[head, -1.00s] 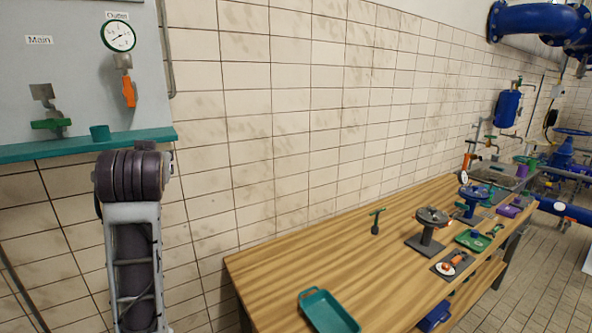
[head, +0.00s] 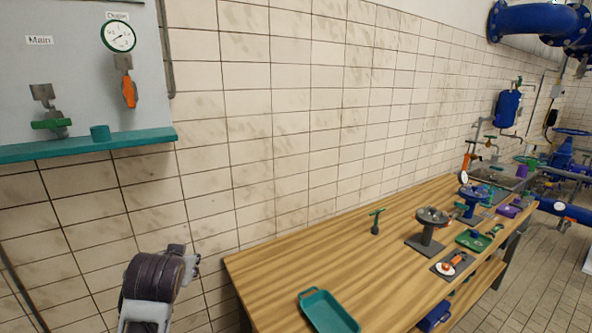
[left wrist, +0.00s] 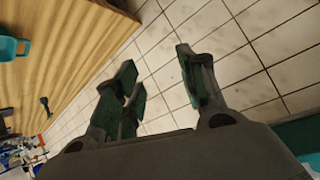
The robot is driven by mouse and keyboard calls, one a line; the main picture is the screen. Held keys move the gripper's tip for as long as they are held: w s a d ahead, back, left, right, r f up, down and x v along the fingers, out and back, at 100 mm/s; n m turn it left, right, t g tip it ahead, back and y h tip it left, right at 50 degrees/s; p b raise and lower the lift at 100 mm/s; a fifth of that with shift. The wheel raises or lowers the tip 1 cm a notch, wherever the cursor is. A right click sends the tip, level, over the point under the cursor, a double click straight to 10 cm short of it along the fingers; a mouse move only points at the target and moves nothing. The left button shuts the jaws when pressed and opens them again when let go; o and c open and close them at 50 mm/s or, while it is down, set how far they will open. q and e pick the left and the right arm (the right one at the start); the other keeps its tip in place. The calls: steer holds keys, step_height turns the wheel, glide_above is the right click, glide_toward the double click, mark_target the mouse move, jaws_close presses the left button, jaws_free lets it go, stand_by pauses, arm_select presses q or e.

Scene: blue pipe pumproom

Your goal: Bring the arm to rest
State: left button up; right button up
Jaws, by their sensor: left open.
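My left arm shows at the lower left of the head view, in front of the tiled wall and left of the workbench. My left gripper (head: 190,262) is mostly hidden behind its own dark wrist there. In the left wrist view the gripper (left wrist: 160,80) shows green-padded fingers spread apart, with only wall tiles between them. It is open and empty and touches nothing that I can see. My right gripper is in neither view.
A wooden workbench (head: 275,275) runs to the right. It carries a teal tray (head: 328,312), a small green-handled valve (head: 376,222) and a grey handwheel stand (head: 428,228).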

arm_select(q)
steer(key=s+d+f+m+g+h, duration=0.1)
steer(key=s+d+f+g+h, duration=0.15)
steer(key=s+f, duration=1)
steer(key=s+d+f+m+g+h, duration=0.1)
steer(key=s+d+f+g, duration=0.25)
steer(key=s+f, duration=0.9)
step_height(320, 180, down, 36)
steer(key=s+g+b, duration=0.1)
steer(key=g+b, duration=0.1)
steer(key=s+a+f+b, duration=0.1)
steer(key=s+a+f, duration=0.1)
steer(key=s+f, duration=0.9)
steer(key=s+a+f+g+b, duration=0.1)
steer(key=s+a+f, duration=0.1)
steer(key=s+f, duration=0.9)
steer(key=shift+s+m, duration=0.25)
steer(key=shift+m, duration=0.15)
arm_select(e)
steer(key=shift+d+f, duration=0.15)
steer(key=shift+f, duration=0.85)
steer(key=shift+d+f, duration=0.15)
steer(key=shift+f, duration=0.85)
arm_select(q)
steer(key=shift+a, duration=0.1)
